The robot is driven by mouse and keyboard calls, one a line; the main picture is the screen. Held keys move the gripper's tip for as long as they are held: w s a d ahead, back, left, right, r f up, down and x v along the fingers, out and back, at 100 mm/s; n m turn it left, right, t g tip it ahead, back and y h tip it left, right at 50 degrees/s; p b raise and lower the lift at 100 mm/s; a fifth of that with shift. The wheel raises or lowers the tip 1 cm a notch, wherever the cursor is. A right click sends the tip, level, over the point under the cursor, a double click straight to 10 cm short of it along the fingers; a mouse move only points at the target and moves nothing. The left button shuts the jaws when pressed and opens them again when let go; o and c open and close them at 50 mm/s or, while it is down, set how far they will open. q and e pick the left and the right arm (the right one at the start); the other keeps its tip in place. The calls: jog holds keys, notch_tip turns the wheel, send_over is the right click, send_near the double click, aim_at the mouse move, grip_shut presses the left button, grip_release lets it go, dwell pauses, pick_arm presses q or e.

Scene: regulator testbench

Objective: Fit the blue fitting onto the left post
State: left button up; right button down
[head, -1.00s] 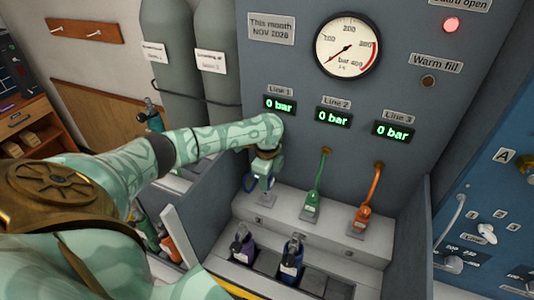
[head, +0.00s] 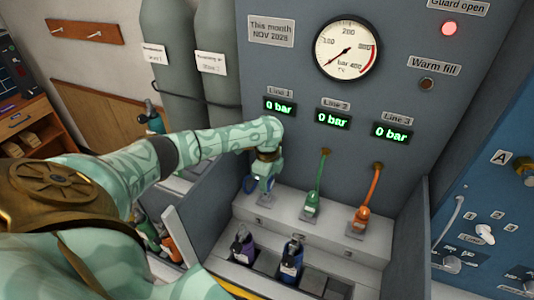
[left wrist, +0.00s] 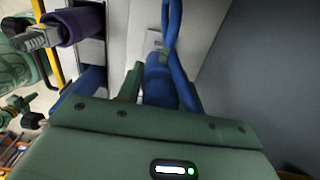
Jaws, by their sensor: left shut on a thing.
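The blue fitting (left wrist: 160,88) is on the end of a blue hose (left wrist: 172,25), and my left gripper (left wrist: 162,95) is shut on it. In the head view my left gripper (head: 265,182) points down at the left end of the grey ledge, below the Line 1 display. The blue hose (head: 248,184) loops out at its left side. The gripper hides most of the fitting there. I cannot tell whether the fitting touches the ledge. In the slots in front stand a purple-bodied unit (head: 244,250) on the left and a dark blue one (head: 291,262) to its right. Which part is the left post is not clear.
A green fitting (head: 312,203) and an orange fitting (head: 361,217) stand on the ledge to the right, with hoses up to the panel. Grey side walls (head: 198,205) flank the bench. The slots right of the dark blue unit look empty. The gauge (head: 347,48) reads low.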

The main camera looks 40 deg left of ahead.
pick_arm(q)
jog(key=shift+f+b, duration=0.7)
jog(key=shift+f, duration=1)
dwell(0.4)
jog(key=o, duration=1.2)
jog(key=shift+o, duration=0.2)
notch_tip(320, 180, up, 16)
jog(key=p, duration=0.5)
jog(key=shift+r, duration=0.15)
